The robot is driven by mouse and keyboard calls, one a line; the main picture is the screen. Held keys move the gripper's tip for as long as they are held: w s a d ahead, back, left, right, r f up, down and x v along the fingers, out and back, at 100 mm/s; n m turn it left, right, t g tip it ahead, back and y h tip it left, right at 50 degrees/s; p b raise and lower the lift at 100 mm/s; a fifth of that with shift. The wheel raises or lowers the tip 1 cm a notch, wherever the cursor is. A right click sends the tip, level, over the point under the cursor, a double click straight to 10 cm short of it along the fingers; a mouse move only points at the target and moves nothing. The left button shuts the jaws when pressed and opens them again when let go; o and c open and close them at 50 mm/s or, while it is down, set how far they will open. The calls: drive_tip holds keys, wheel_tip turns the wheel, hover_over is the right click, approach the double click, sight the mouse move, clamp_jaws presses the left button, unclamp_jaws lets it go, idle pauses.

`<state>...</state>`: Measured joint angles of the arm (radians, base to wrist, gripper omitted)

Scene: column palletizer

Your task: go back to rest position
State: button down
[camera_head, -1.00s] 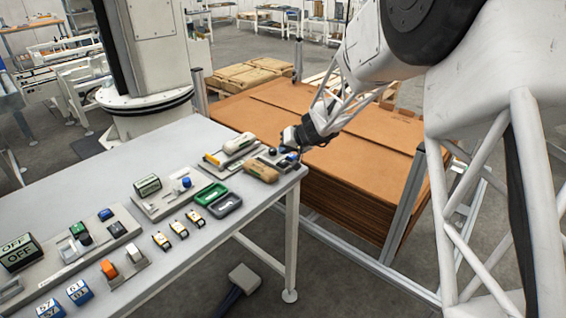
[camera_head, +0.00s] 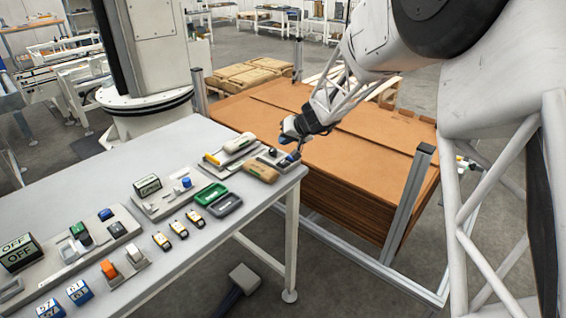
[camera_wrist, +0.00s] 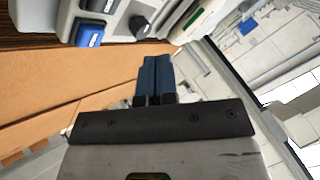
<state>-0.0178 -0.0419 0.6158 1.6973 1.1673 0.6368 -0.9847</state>
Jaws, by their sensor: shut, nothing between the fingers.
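My gripper (camera_head: 291,152) is at the far right corner of the grey table (camera_head: 150,262), close to a panel with a blue button and a dark knob (camera_head: 272,153). In the wrist view my gripper's two blue fingers (camera_wrist: 156,75) are together with nothing between them. The blue button (camera_wrist: 88,33) and dark knob (camera_wrist: 142,26) show at the top of that view, apart from the fingertips.
Several panels with switches, and green and grey trays (camera_head: 225,205), cover the table. A stack of brown cardboard sheets (camera_head: 350,170) stands right of the table, with a metal post (camera_head: 408,200) at its near corner. A white robot column (camera_head: 150,60) stands behind.

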drive_tip(key=shift+s+r, duration=0.4)
drive_tip(key=s+d+r+g+h, duration=0.15)
drive_tip(key=s+r, duration=0.35)
drive_tip(key=s, duration=0.7)
drive_tip(key=s+d+r+g+h, duration=0.1)
drive_tip(key=s+d+r, duration=0.35)
drive_tip(key=s, duration=0.85)
drive_tip(key=s+d+h, duration=0.2)
drive_tip(key=s, duration=1)
drive_tip(key=s+d+m+h, duration=0.1)
drive_tip(key=s+d+h, duration=0.2)
drive_tip(key=s, duration=0.9)
drive_tip(key=shift+s+d+r+g, duration=0.25)
drive_tip(key=shift+s+r+g, duration=0.05)
drive_tip(key=shift+g, duration=0.05)
